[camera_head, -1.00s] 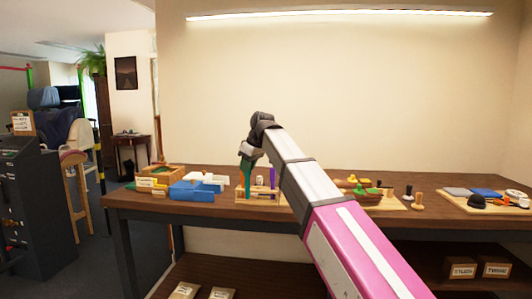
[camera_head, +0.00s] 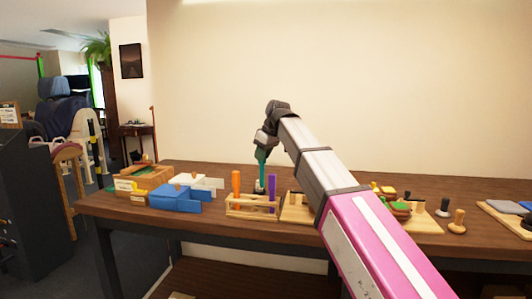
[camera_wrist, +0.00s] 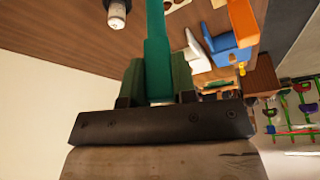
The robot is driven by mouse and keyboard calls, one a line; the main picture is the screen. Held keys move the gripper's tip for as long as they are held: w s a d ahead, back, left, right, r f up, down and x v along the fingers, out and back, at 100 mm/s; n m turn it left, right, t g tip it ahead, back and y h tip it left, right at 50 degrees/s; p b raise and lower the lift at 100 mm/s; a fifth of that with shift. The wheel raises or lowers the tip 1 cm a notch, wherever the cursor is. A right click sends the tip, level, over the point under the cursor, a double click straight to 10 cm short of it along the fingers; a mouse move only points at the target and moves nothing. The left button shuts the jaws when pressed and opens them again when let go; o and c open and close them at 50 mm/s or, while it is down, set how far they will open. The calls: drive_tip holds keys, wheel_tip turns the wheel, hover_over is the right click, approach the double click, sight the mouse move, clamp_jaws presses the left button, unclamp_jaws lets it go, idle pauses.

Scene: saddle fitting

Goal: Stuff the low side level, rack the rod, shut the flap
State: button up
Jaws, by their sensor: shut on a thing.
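My gripper (camera_head: 264,142) is shut on a teal rod (camera_head: 262,166), which hangs nearly upright with its pale lower end down. The rod also shows between the jaws in the wrist view (camera_wrist: 156,40). The wooden rack (camera_head: 240,210) on the bench holds an orange-handled tool (camera_head: 236,183) and a purple one (camera_head: 272,186). The rod's lower end is between these two in the head view; I cannot tell whether it is inside a slot. A saddle with a dark blue part (camera_head: 62,117) stands at the far left; its flap is too small to judge.
Left of the rack are a blue box (camera_head: 175,198), a white box (camera_head: 207,186) and a wooden tray (camera_head: 150,172). To the right are several pegs and a board (camera_head: 428,224) with coloured pieces. A dark cabinet (camera_head: 30,190) stands at left.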

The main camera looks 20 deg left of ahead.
sight(263, 172)
drive_tip(key=shift+f, duration=3.6)
idle(0.7)
drive_tip(key=shift+r, duration=0.1)
drive_tip(key=shift+r, duration=3.5)
